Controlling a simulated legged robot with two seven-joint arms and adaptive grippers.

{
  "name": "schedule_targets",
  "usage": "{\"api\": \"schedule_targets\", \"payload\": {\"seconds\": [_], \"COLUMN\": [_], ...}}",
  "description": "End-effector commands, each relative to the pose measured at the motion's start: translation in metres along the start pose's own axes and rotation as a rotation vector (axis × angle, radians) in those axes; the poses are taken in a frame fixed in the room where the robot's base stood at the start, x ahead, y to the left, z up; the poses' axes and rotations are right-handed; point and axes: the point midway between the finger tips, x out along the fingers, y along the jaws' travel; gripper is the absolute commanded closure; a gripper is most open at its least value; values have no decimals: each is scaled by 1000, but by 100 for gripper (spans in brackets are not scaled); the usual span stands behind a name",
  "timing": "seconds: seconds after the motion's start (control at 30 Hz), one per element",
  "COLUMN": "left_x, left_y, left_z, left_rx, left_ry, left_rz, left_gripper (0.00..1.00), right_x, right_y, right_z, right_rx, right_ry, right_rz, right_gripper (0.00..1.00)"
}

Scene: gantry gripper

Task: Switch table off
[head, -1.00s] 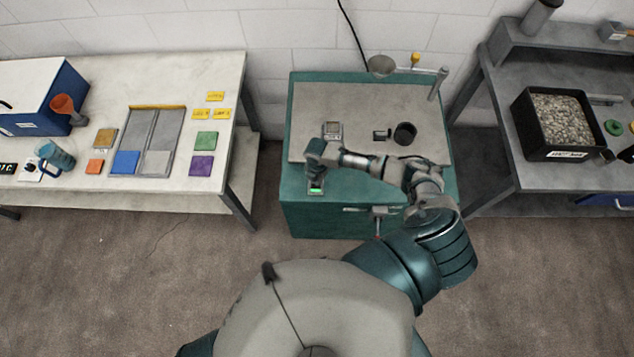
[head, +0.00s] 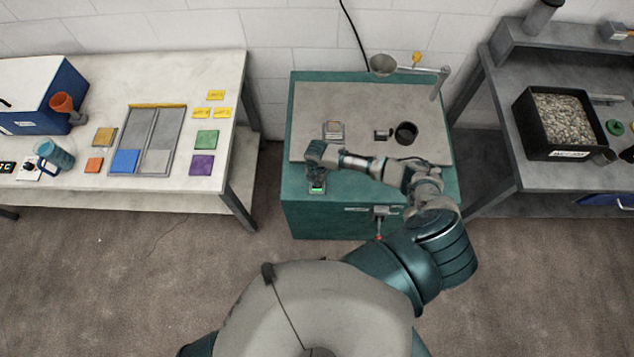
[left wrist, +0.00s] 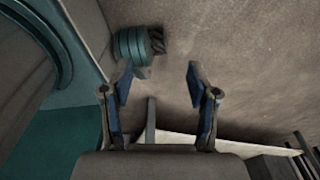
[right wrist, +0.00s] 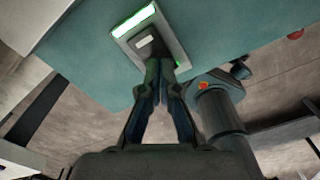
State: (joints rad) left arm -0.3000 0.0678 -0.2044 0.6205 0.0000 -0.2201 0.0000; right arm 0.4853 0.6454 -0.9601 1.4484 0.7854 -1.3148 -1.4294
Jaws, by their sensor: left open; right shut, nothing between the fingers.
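The teal table (head: 300,215) is a cabinet with a grey top. A small switch panel with a lit green strip (head: 317,190) is on its front, near the upper left. In the right wrist view the panel (right wrist: 175,52) has a bright green bar and a grey switch (right wrist: 145,42). My right gripper (head: 316,178) is shut and empty at this panel. In the right wrist view its fingertips (right wrist: 160,66) overlap the lower part of the switch; contact cannot be told. My left gripper (left wrist: 158,74) is open and empty above the floor, outside the head view.
A white table (head: 220,75) stands left, a grey bench (head: 500,165) right.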

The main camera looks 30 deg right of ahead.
Motion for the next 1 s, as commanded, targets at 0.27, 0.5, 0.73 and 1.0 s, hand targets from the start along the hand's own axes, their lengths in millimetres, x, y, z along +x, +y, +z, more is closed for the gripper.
{"api": "schedule_targets", "payload": {"seconds": [0.27, 0.5, 0.73, 1.0], "left_x": [3, 5, 8, -3], "left_y": [-15, -18, -9, -5], "left_z": [3, 4, 3, 1], "left_rx": [2, 1, -2, 0], "left_ry": [-4, -5, -3, -1], "left_rz": [-17, -21, -11, -6], "left_gripper": [40, 40, 40, 40], "right_x": [5, 10, 13, 1], "right_y": [-1, -2, -1, 0], "right_z": [2, 4, 2, 1], "right_rx": [1, 1, 1, 0], "right_ry": [3, 5, 3, 1], "right_rz": [2, 2, 1, 1], "right_gripper": [100, 100, 100, 100]}}
